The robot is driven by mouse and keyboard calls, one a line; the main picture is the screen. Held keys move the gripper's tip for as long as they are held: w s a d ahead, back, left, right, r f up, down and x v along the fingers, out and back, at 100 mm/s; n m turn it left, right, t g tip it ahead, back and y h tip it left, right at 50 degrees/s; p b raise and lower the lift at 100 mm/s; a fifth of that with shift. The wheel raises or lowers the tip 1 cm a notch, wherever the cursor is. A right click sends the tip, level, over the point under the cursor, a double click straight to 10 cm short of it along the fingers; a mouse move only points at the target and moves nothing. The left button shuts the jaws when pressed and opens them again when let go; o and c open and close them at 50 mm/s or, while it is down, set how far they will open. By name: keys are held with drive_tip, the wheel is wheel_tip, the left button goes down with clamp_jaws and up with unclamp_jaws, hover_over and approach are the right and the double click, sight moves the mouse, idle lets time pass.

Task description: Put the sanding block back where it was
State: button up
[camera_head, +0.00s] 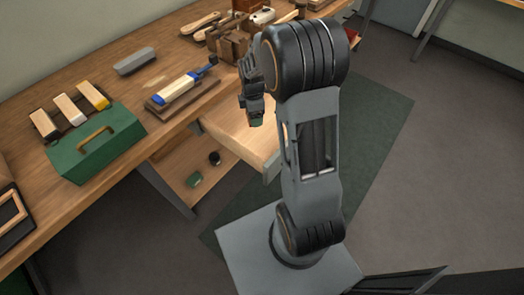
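A plain grey block (134,60) lies on the workbench near the wall; I cannot tell whether it is the sanding block. A small green block (194,179) lies on the lower shelf under the bench. My gripper (256,116) points down over the open drawer (231,133), at the bench's front edge. A small dark green and reddish patch shows at its tip; I cannot tell whether this is a held thing or the fingertips. My arm hides part of the drawer.
A green toolbox (96,145) stands at the bench's front, with several wood-handled brushes (69,109) behind it. A blue-ended tool (178,88) lies on a wooden board. Wooden fixtures (229,42) crowd the bench's far end. A dark round thing (215,158) sits on the lower shelf.

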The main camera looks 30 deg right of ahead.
sight(262, 138)
drive_tip(key=f+n+b, duration=0.1)
drive_tip(key=n, duration=0.1)
drive_tip(key=d+f+n+b, duration=0.1)
drive_tip(key=b, duration=0.1)
drive_tip(key=shift+d+f+n+b, duration=0.3)
drive_tip(key=shift+n, duration=0.1)
drive_tip(key=shift+s+d+f+n+b, duration=0.15)
drive_tip(key=shift+f+n+b, duration=0.65)
drive_tip(key=shift+f, duration=0.85)
drive_tip(key=shift+s+d+f+n+b, duration=0.1)
drive_tip(key=shift+d+f+n+b, duration=0.3)
drive_tip(key=shift+f+b, duration=1.05)
drive_tip(key=shift+s+d+f+n+b, duration=0.1)
drive_tip(key=shift+f+n+b, duration=0.6)
drive_tip(key=shift+f, duration=1.2)
drive_tip(key=shift+f, duration=0.1)
drive_tip(key=shift+f, duration=0.15)
drive_tip(key=o, duration=0.9)
drive_tip(key=shift+c, duration=0.2)
